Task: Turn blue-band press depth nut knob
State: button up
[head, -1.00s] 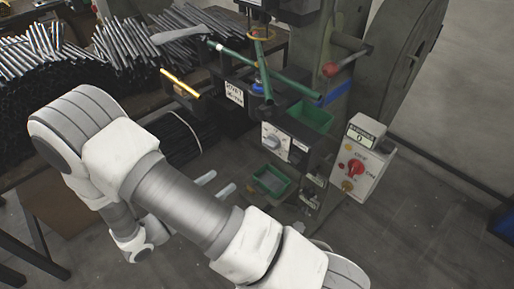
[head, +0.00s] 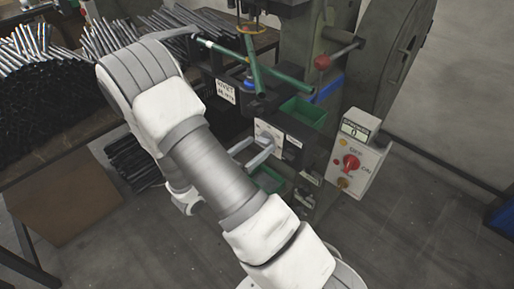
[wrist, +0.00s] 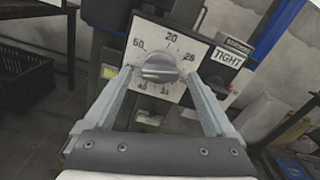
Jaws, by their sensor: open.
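The depth knob (wrist: 159,67) is a grey round knob with a raised grip bar. It sits on a white dial plate (wrist: 182,46) with numbers around it, in the middle of the wrist view. A "TIGHT" label (wrist: 229,57) is right of it. In the head view the dial plate (head: 268,135) is on the press front, below the green tubes. A blue band (head: 328,89) shows on the press. My gripper (wrist: 160,74) is open, with one finger on each side of the knob in the picture. Contact cannot be told. It also shows in the head view (head: 255,148).
A control box (head: 355,163) with a red knob stands right of the press. Green bins (head: 303,111) sit above and below the dial. Green tubes (head: 252,62) cross above it. Racks of dark rods (head: 60,85) are at left. Floor is clear at right.

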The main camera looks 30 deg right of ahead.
jog(key=shift+w+d, duration=0.1)
jog(key=shift+d, duration=0.2)
jog(key=c, duration=1.4)
jog(key=shift+r+n+p, duration=0.15)
jog(key=shift+n+p, duration=0.25)
jog(key=shift+p, duration=0.2)
jog(key=shift+n+p, duration=0.8)
jog(key=shift+p, duration=0.4)
jog(key=shift+n+p, duration=1.4)
jog(key=shift+n, duration=0.1)
jog(key=shift+f, duration=0.2)
